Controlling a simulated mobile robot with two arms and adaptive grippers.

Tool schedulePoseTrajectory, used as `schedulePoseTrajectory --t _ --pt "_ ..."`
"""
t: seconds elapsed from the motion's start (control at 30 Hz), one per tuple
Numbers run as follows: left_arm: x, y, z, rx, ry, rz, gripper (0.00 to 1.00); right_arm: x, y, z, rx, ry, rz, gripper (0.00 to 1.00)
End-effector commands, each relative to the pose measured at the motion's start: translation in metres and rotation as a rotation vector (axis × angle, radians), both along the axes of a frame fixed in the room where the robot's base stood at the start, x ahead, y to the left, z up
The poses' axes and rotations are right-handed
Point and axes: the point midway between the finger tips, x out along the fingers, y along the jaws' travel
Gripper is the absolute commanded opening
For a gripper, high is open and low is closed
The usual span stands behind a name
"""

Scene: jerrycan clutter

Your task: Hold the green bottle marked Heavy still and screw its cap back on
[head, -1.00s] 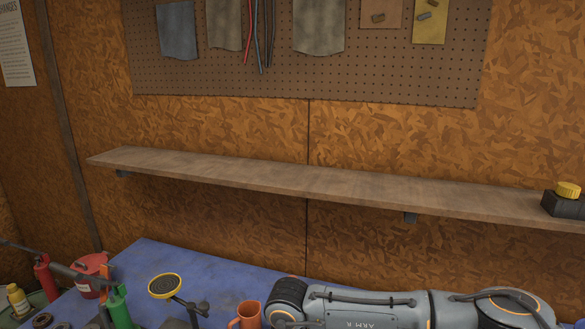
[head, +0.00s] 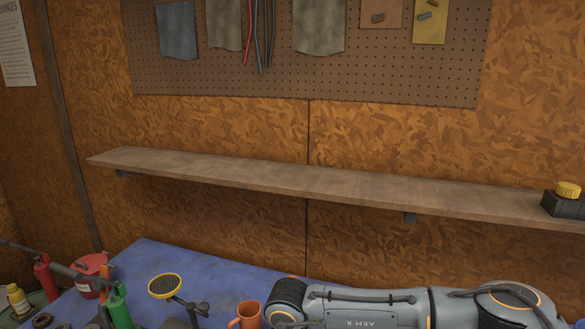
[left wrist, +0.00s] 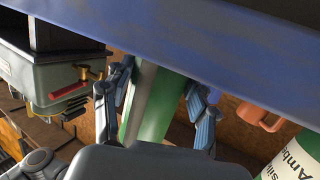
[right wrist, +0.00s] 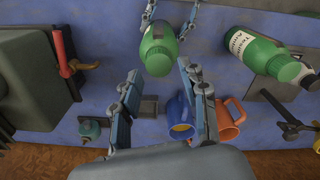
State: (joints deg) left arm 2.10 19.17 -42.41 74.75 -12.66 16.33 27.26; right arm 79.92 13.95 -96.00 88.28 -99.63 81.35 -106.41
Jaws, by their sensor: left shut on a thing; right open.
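My left gripper (left wrist: 160,88) is shut on a green bottle (left wrist: 148,108), with one finger on each side of its body. In the right wrist view this bottle (right wrist: 156,42) has its top end toward the camera. Its label is out of sight, so I cannot read Heavy on it, and I cannot tell whether a cap is on it. My right gripper (right wrist: 158,72) is open, its fingers apart on either side of that top end, with nothing clearly in its grasp.
A blue mug (right wrist: 179,112) and an orange mug (right wrist: 231,118) stand near the right gripper. A grey machine with a red handle (right wrist: 62,52) is at the left. A small teal bottle (right wrist: 90,129) and black tools (right wrist: 290,126) are on the blue bench (head: 200,268).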

Motion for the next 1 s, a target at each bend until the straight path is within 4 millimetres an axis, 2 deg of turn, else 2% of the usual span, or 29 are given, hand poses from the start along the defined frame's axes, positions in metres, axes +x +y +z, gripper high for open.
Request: schedulePoseTrajectory --t 0.27,0.73,1.0 --pt "0.000 0.000 -0.001 0.002 0.001 0.001 0.26 0.000 0.000 -0.005 0.000 0.001 -0.002 0.44" --pt "0.000 0.000 -0.001 0.002 0.001 0.001 0.26 0.000 0.000 -0.028 0.001 0.000 -0.003 0.44" --pt "0.000 0.000 -0.001 0.002 0.001 0.001 0.26 0.000 0.000 -0.030 0.000 0.000 -0.003 0.44"
